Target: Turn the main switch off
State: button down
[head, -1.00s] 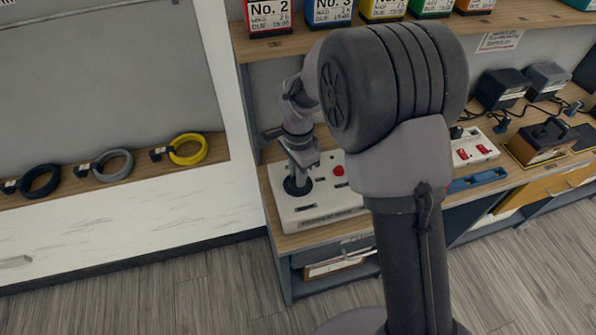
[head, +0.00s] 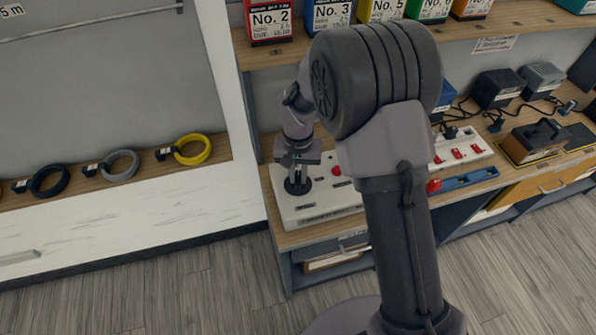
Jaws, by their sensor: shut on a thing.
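A white control panel (head: 325,207) lies on the wooden bench. A black round switch (head: 297,188), which looks like the main switch, is at its left end, and a red button (head: 336,171) is to its right. My gripper (head: 299,176) points down over the switch and is shut on its upright handle, which the fingers mostly hide. The switch's on or off setting cannot be read from here. My arm covers the right part of the panel.
A white power strip with red switches (head: 462,150) and a blue tray (head: 470,179) are farther right on the bench. A shelf with boxes (head: 330,14) hangs above. Cable coils (head: 192,150) sit on a ledge at left. The floor in front is clear.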

aim_at(298, 177)
jog(key=shift+n+p, duration=0.65)
jog(key=shift+n, duration=1.15)
jog(key=c, duration=1.4)
grip_release()
jog(key=shift+o, duration=0.2)
notch_tip(298, 177, up, 18)
jog(key=p, duration=0.5)
jog(key=shift+f, duration=0.25)
